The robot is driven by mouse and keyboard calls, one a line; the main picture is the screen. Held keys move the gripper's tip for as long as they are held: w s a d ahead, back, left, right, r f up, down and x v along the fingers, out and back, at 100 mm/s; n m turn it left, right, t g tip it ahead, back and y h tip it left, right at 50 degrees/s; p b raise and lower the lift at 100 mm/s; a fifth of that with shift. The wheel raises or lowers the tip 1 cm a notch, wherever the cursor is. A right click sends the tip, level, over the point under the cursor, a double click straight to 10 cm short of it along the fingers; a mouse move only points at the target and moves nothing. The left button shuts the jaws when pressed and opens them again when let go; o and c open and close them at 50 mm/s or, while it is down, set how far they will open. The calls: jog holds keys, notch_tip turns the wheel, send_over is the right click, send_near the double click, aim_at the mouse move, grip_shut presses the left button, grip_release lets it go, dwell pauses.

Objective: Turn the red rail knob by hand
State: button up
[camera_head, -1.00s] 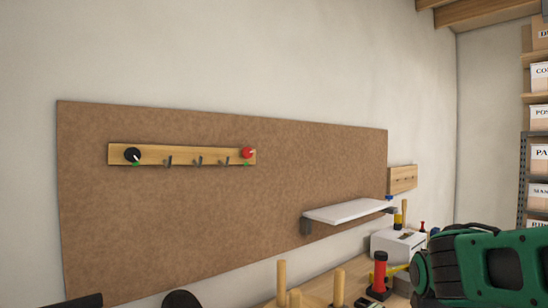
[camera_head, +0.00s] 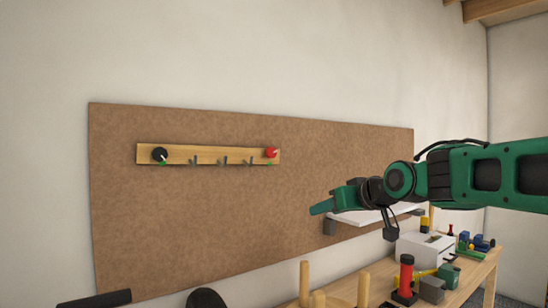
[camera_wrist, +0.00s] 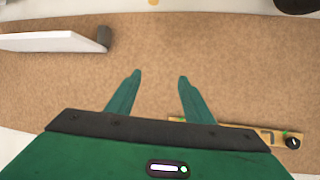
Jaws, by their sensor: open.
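The red rail knob (camera_head: 270,152) sits at the right end of a wooden rail (camera_head: 209,154) on the brown board. A white pointer line shows on it, with a green mark just below. A black knob (camera_head: 159,154) is at the rail's left end. My gripper (camera_head: 318,209) is to the right of and below the red knob, apart from it, in front of the board. In the wrist view my gripper (camera_wrist: 158,76) has its two fingers spread with nothing between them. There the black knob (camera_wrist: 292,142) shows at the lower right; the red knob is hidden behind my gripper's body.
Several hooks (camera_head: 222,161) line the rail between the knobs. A white shelf (camera_head: 350,217) juts from the board behind my gripper. Below, a bench holds wooden pegs (camera_head: 305,283), a red cylinder (camera_head: 405,273) and a white box (camera_head: 424,248).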

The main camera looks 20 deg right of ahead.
aim_at(272, 152)
jog(key=w+a+r+n+t+y, duration=0.1)
jog(key=w+a+r+t+y, duration=0.15)
jog(key=r, duration=0.45)
jog(key=w+a+r+n+t+y, duration=0.1)
jog(key=w+a+r+n, duration=0.1)
jog(key=a+r, duration=0.35)
jog(key=shift+t, duration=0.25)
jog(key=x, duration=0.3)
jog(key=r+x, duration=0.1)
jog(key=x, duration=0.6)
jog(key=shift+d+r, duration=0.35)
jog(key=shift+r, duration=0.05)
jog(key=shift+c, duration=0.5)
jog(key=c, duration=0.9)
jog(key=shift+a, duration=0.2)
jog(key=shift+d, duration=0.1)
